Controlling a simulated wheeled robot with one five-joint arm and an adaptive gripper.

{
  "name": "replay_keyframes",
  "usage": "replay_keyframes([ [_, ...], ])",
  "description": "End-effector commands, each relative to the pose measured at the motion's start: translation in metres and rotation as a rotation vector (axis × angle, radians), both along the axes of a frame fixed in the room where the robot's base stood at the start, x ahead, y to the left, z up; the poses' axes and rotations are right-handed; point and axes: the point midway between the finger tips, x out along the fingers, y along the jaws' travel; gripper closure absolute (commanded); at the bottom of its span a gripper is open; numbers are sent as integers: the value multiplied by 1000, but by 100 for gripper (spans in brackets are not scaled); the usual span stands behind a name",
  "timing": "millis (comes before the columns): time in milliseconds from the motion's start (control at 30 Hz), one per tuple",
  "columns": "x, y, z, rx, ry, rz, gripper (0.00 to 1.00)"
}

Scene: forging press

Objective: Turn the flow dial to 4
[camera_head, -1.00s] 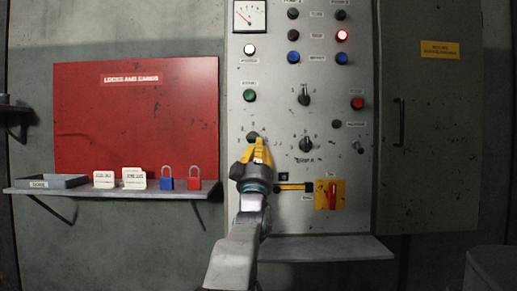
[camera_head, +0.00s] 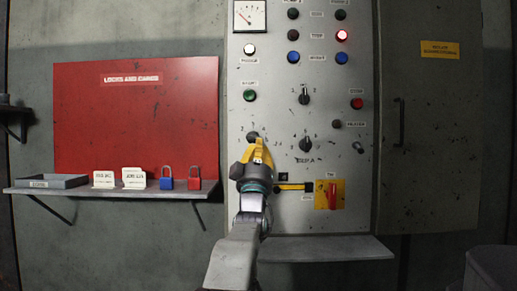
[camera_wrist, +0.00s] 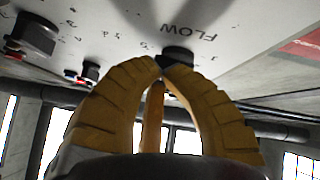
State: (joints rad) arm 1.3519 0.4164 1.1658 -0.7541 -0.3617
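The flow dial (camera_head: 253,137) is a small dark knob low on the left of the grey control panel. It also shows in the wrist view (camera_wrist: 178,56), beside the upside-down word FLOW. My gripper (camera_head: 261,146) has yellow fingers and stands just below and right of the dial in the head view. In the wrist view, the fingertips (camera_wrist: 160,66) are drawn together at the dial's near edge. The dial appears just past the tips, not clearly between them. Whether they touch it is unclear. The dial's pointer is too dark to read.
Another dark knob (camera_head: 305,144) sits to the right, with a selector (camera_head: 304,96) above it. A red switch on a yellow plate (camera_head: 331,195) is at the lower right. A ledge (camera_head: 325,249) juts out below the panel. A shelf (camera_head: 110,188) with locks and cards is at left.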

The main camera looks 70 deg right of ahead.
Motion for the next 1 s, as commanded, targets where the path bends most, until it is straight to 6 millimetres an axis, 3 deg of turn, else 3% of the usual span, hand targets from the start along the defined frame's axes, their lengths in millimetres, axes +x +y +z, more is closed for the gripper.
replay_keyframes([
  [1000,-1,-1,12,1,-1,-2,100],
])
